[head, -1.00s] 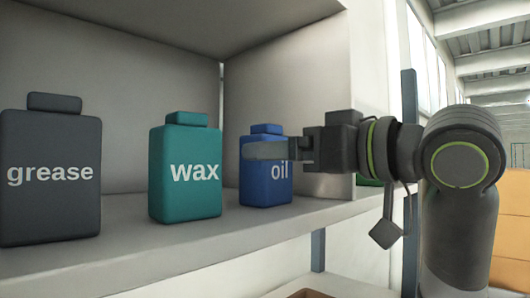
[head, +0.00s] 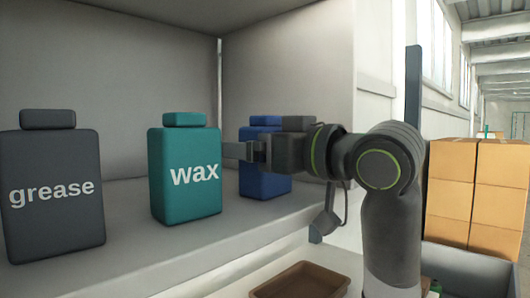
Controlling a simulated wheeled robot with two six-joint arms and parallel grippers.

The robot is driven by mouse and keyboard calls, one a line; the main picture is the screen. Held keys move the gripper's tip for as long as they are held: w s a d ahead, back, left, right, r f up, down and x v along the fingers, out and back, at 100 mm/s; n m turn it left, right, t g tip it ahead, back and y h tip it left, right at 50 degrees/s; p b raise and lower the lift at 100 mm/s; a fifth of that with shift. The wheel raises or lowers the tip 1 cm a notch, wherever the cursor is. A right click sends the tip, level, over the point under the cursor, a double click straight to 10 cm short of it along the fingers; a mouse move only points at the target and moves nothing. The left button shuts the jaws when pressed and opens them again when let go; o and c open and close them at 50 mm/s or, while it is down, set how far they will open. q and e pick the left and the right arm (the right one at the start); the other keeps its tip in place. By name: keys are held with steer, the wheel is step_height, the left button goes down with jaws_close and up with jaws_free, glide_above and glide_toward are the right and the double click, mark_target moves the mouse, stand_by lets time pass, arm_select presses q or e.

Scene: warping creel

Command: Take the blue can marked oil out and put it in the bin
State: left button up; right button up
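The blue can (head: 264,186) stands upright on the shelf at the right of the row. Its marking is hidden now behind my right gripper, but it read "oil" a second ago. My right gripper (head: 240,150) reaches in from the right, in front of the can's upper half, its fingers pointing left toward the teal can. I see one finger edge-on, so I cannot tell how far apart the fingers are or whether they touch the can. An open brown container (head: 338,274) shows below the shelf; it may be the bin. My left gripper is not in view.
A teal can marked wax (head: 185,195) stands just left of the blue can, close to my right fingertips. A dark can marked grease (head: 52,215) stands further left. The shelf (head: 130,243) has a wall on its right. Cardboard boxes (head: 452,190) are stacked at the right.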

steer(key=shift+d, duration=0.1)
steer(key=c, duration=1.3)
steer(key=shift+r, duration=0.2)
